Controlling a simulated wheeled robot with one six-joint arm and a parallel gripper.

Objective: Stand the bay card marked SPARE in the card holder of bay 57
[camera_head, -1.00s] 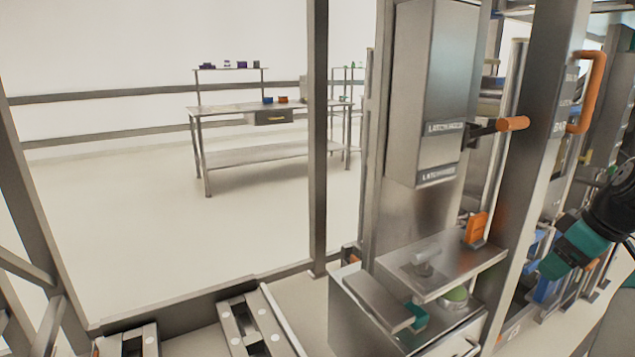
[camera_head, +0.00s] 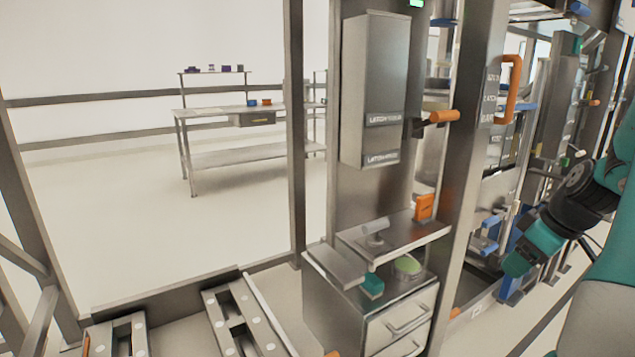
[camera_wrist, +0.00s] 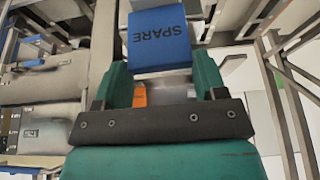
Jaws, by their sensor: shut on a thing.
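The bay card marked SPARE (camera_wrist: 160,38) is blue with dark lettering, which reads upside down in the wrist view. My gripper (camera_wrist: 160,78) is shut on it, with a green finger on each side of its near end. No bay number 57 and no card holder can be read in either view.
A steel cabinet with drawers (camera_head: 392,325) stands front centre, with a shelf (camera_head: 410,235) above it. Steel posts (camera_head: 470,150) and a latch box (camera_head: 370,90) rise behind. An orange handle (camera_head: 512,90) sticks out. A workbench (camera_head: 235,110) stands far left, with open floor before it.

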